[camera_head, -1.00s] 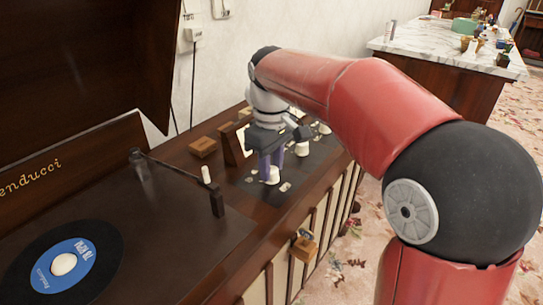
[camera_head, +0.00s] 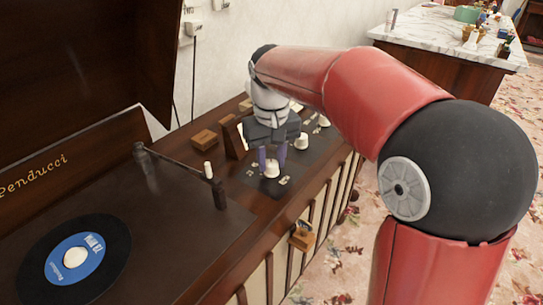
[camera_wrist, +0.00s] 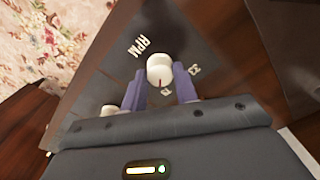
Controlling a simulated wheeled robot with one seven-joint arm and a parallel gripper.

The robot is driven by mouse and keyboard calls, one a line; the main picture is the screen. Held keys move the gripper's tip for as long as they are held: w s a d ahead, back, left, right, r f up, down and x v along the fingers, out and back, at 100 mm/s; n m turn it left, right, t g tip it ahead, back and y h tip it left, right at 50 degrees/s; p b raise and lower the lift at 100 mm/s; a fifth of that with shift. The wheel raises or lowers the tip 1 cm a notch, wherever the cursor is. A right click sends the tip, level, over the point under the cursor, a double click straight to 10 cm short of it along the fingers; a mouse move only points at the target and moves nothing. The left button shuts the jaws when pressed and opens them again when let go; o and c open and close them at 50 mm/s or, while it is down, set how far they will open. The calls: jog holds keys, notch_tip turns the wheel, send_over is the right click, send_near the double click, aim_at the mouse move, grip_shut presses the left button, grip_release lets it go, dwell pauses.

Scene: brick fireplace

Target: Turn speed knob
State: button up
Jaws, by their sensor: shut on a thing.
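The speed knob (camera_head: 272,167) is a white round knob on the dark control panel of a wooden record player cabinet. In the wrist view the knob (camera_wrist: 160,68) has a red pointer line, with "RPM" printed beside it and the number 33 to its right. My gripper (camera_head: 272,160) points down at the panel, with one purple finger on each side of the knob. In the wrist view my gripper (camera_wrist: 159,82) is shut on the knob, and its red line points toward the gripper's body.
More white knobs (camera_head: 302,141) stand behind on the same panel. A tonearm (camera_head: 180,165) and a turntable with a blue-labelled record (camera_head: 90,268) lie to the left. A wooden block (camera_head: 204,139) sits behind the tonearm. A marble-topped counter (camera_head: 437,36) stands at the back right.

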aim_at(274, 164)
dwell(0.3)
jog(key=o, duration=1)
jog(key=shift+r, duration=0.1)
notch_tip(274, 164, up, 8)
jog(key=shift+f, duration=0.25)
jog(key=shift+s+d+r, duration=0.1)
jog(key=shift+s+d, duration=0.15)
jog(key=shift+s, duration=0.05)
jog(key=s+d+f+m+t, duration=0.1)
jog(key=s+d+f+t, duration=0.1)
jog(key=s, duration=0.4)
jog(key=s+d+f+m+t, duration=0.1)
jog(key=s+d+f, duration=0.3)
jog(key=s+d, duration=0.3)
jog(key=s+d+f+m+t, duration=0.1)
jog(key=s+d+f+t, duration=0.1)
jog(key=s, duration=0.4)
jog(key=shift+s+d+f+m+t, duration=0.2)
jog(key=shift+d+f, duration=0.2)
jog(key=shift+d, duration=0.2)
jog(key=shift+s+d+f+m+t, duration=0.1)
jog(key=shift+d+f+m, duration=0.1)
jog(key=shift+d+f, duration=0.3)
